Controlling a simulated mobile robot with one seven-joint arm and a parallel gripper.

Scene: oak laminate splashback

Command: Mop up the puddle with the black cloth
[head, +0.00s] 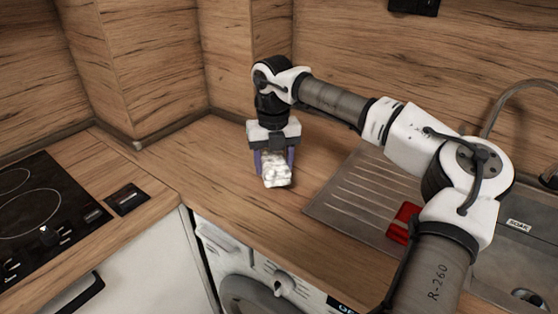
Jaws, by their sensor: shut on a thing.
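My gripper (274,170) points down over the wooden worktop near the back corner. Its two purple fingers are shut on a crumpled white-and-grey thing (277,172), which looks like a bunched cloth. This thing is pale, not black. It hangs at or just above the worktop; I cannot tell whether it touches. I cannot make out a puddle or a black cloth in this view; the area under the gripper and behind my arm is partly hidden.
A black hob (40,205) lies at left, with a small flat black rectangle (127,199) beside it. A ridged metal drainer (350,195) and sink are at right, with a red object (404,222) partly behind my arm. The worktop (215,185) left of the gripper is clear.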

